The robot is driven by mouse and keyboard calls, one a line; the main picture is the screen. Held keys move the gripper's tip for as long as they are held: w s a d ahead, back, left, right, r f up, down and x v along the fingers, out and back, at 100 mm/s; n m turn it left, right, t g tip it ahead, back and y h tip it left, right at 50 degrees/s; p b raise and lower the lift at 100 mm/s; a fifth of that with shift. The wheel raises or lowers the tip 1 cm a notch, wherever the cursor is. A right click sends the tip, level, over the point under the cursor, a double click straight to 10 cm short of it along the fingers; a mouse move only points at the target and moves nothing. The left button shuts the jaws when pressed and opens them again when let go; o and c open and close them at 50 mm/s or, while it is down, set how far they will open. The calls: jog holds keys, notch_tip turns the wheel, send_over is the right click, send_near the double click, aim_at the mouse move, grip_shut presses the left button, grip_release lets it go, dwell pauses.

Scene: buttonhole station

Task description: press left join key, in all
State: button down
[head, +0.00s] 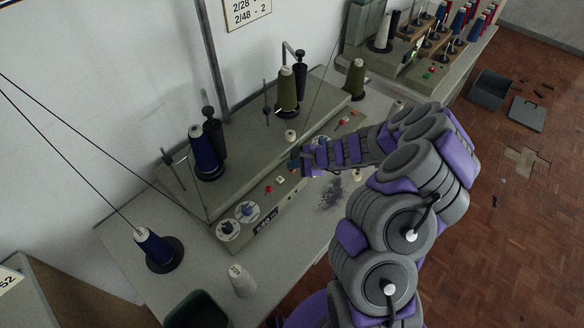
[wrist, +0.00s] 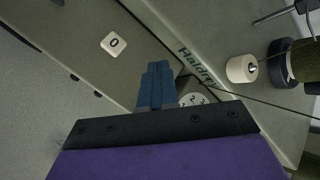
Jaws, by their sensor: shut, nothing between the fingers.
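My gripper (head: 294,161) is shut and empty over the front panel of the grey winding machine (head: 240,212), between its left and right halves. In the wrist view its blue fingers (wrist: 157,86) point at the machine. No label reading join can be made out, and part of the panel is hidden behind my gripper. I cannot tell whether the fingertips touch the machine.
A numbered dial (wrist: 193,99) is partly hidden beyond the fingers. A blue thread cone (head: 206,151) and an olive cone (head: 287,90) stand on the machine.

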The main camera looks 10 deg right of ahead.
aim_at(294, 171)
jog(key=shift+r+p, duration=0.75)
jog(key=shift+r, duration=0.15)
jog(key=shift+r+p, duration=1.9)
jog(key=shift+r, duration=0.6)
